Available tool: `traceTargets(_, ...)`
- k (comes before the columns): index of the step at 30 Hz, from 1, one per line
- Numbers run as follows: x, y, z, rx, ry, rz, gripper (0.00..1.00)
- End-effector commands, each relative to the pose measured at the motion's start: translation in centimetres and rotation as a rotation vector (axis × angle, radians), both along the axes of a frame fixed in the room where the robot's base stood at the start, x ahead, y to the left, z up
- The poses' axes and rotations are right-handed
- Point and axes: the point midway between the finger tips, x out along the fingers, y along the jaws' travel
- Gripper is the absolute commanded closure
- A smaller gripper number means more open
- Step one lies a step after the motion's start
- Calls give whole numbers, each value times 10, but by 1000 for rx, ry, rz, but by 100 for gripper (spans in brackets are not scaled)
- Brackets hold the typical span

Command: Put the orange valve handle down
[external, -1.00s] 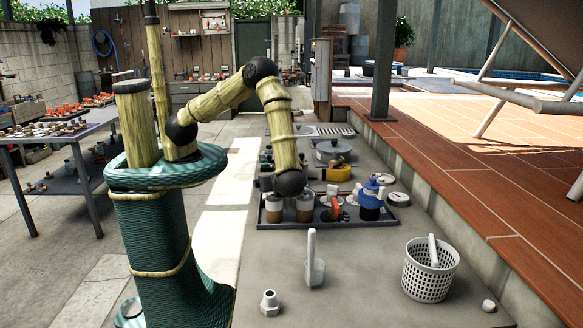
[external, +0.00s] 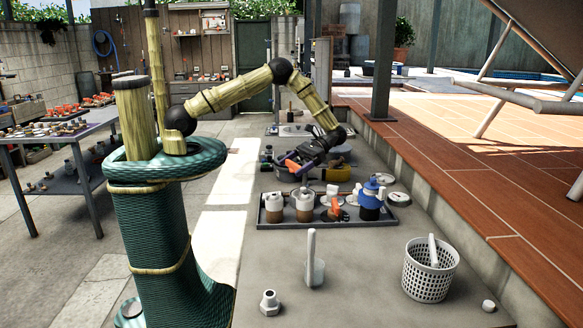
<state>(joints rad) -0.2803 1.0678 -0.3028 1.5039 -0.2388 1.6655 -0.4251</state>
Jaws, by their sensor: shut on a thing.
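My gripper (external: 299,160) hangs in the air behind the dark tray (external: 384,223), at the far left end of my forearm. It is shut on the orange valve handle (external: 293,166), which shows as a small orange piece at the fingertips. The fingers hide part of it, and a blue-violet part shows beside it. Another orange piece (external: 336,206) stands in the tray among white and brown jars, and I cannot tell exactly what it is.
In front stand a white scoop-like tool (external: 313,265), a hex fitting (external: 269,302) and a white basket (external: 430,270). The counter between them is bare.

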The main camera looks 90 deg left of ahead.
Motion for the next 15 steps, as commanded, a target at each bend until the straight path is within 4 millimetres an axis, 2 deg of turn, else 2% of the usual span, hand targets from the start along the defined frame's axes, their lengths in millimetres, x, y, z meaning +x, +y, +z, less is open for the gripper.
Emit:
traceTargets(8,51,62,18,1,-2,516,32)
traceTargets(15,93,146,41,2,-3,980,32)
